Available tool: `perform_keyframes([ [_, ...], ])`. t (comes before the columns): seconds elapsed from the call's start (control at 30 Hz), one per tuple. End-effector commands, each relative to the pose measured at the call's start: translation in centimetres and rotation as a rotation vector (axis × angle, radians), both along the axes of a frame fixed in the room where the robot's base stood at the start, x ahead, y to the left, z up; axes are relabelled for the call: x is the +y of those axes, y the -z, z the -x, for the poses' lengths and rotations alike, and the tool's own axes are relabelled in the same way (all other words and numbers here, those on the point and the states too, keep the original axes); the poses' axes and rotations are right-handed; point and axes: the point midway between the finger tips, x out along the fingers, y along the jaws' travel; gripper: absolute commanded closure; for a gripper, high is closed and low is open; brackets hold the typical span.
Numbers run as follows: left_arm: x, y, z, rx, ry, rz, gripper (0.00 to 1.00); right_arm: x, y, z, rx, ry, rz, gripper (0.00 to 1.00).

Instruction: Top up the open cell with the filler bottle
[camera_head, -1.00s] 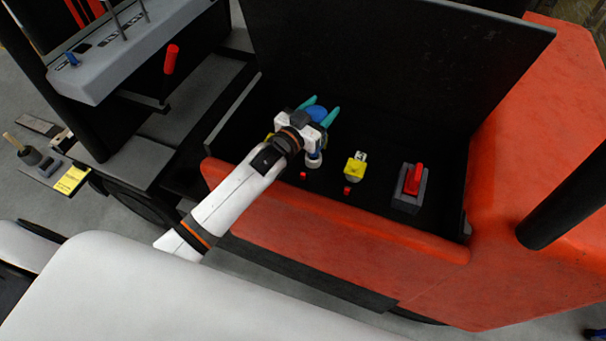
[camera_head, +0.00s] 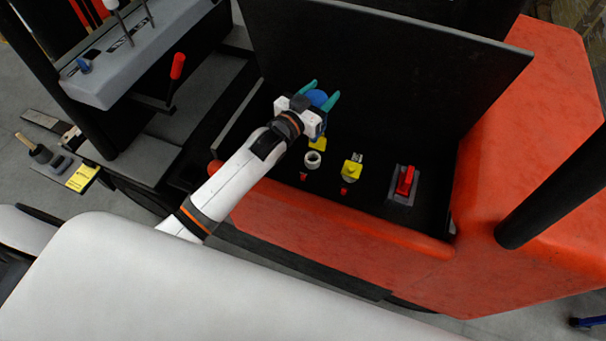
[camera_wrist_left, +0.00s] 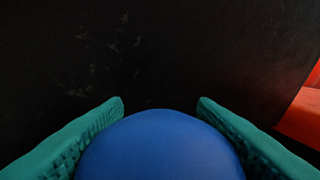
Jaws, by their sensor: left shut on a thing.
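My left gripper (camera_head: 325,90) is shut on a rounded blue object, which I take for the filler bottle (camera_head: 318,98). It is held above the far part of the black compartment. In the left wrist view the blue bottle (camera_wrist_left: 160,148) sits between the teal fingers; its lower part is out of view. The open cell (camera_head: 312,160) shows as a white ring with a dark hole, below the gripper in the picture and apart from it. One yellow cap (camera_head: 352,169) is right of it; another yellow piece (camera_head: 317,144) is partly hidden by my gripper. My right gripper is out of view.
The raised black lid (camera_head: 390,75) stands behind the compartment. The red front wall (camera_head: 340,228) bounds it nearer me. A red switch (camera_head: 405,181) on a grey base is at the right. A lever console (camera_head: 130,55) is at the left.

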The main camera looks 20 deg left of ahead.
Motion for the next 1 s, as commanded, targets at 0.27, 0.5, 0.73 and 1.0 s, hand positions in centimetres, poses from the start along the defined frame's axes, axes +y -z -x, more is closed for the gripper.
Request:
perform_keyframes([
  [0.27, 0.0, -2.8, 0.0, -0.004, 0.0, 0.001, 1.0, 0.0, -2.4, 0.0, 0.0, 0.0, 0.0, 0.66],
  [0.5, 0.0, -4.7, 0.0, -0.004, 0.0, 0.0, 1.0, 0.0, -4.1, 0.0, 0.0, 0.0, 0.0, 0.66],
  [0.73, 0.0, -5.4, 0.0, -0.004, 0.0, 0.0, 1.0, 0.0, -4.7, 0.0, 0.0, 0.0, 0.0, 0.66],
  [1.0, -0.2, -5.0, 0.3, -0.004, 0.001, 0.002, 1.0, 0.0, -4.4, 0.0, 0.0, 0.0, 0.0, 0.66],
])
